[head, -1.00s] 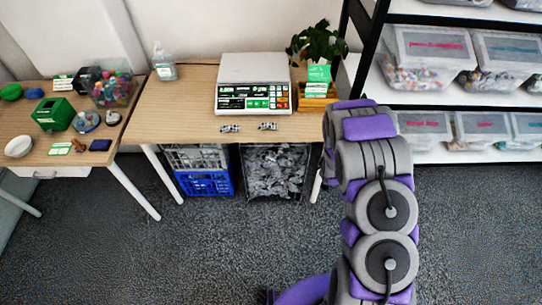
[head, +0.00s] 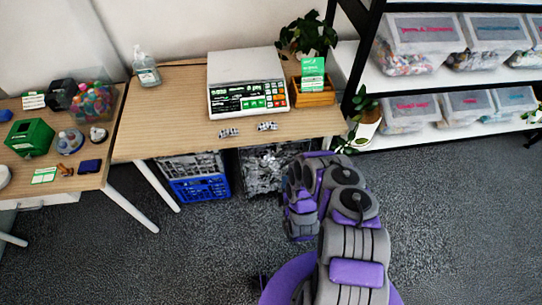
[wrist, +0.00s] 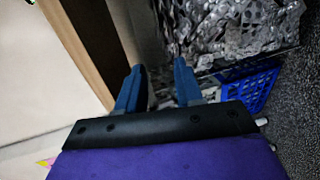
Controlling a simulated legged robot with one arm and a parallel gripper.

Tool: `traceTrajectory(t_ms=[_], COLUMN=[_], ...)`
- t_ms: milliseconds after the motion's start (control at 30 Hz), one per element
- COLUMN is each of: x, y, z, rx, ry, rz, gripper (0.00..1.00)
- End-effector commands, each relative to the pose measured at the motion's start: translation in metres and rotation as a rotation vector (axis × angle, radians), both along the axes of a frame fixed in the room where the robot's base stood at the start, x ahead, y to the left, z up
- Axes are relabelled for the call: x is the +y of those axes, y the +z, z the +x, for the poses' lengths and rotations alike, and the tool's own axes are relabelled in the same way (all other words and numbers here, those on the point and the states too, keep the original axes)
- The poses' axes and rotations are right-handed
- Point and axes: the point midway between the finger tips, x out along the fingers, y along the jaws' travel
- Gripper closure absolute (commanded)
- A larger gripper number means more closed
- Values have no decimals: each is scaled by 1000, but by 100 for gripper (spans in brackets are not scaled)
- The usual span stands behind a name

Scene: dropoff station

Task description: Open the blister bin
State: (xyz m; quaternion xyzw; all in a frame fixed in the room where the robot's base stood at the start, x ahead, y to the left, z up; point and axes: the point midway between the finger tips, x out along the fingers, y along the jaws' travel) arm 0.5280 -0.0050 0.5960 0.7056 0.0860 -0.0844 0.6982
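The blister bin (head: 258,173), a dark-framed container full of silver blister packs, sits on the floor under the wooden table (head: 170,125). My arm hides its right part in the head view. In the wrist view, its silver contents (wrist: 235,28) fill the upper middle and right, beyond the fingers. My gripper (wrist: 158,85) has two blue fingertips standing apart with nothing held between them. The fingertips point toward the bin side and the table edge; I cannot tell whether they touch it. In the head view the gripper is not clearly visible behind my arm.
A blue crate (head: 200,188) stands just left of the bin and shows at the right in the wrist view. White table legs (head: 157,187) flank the space. A shelf (head: 450,72) with clear tubs and a potted plant (head: 364,125) stand right. Carpet in front is free.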

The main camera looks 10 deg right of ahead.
Motion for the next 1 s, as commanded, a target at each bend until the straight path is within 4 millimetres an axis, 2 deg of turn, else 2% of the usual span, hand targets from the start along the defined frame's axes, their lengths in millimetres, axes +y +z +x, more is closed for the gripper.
traceTrajectory(t_ms=[100, 200, 467, 633, 1000], x=[4, 3, 3, 6, 3], y=[-3, -3, -8, -11, -26], z=[-10, -11, 5, 23, 95], rx=[-23, -33, -34, -38, -38], ry=[-2, -2, 0, 0, -1], rz=[-11, -12, -16, -18, -13], gripper=[64, 64, 64, 64, 64])
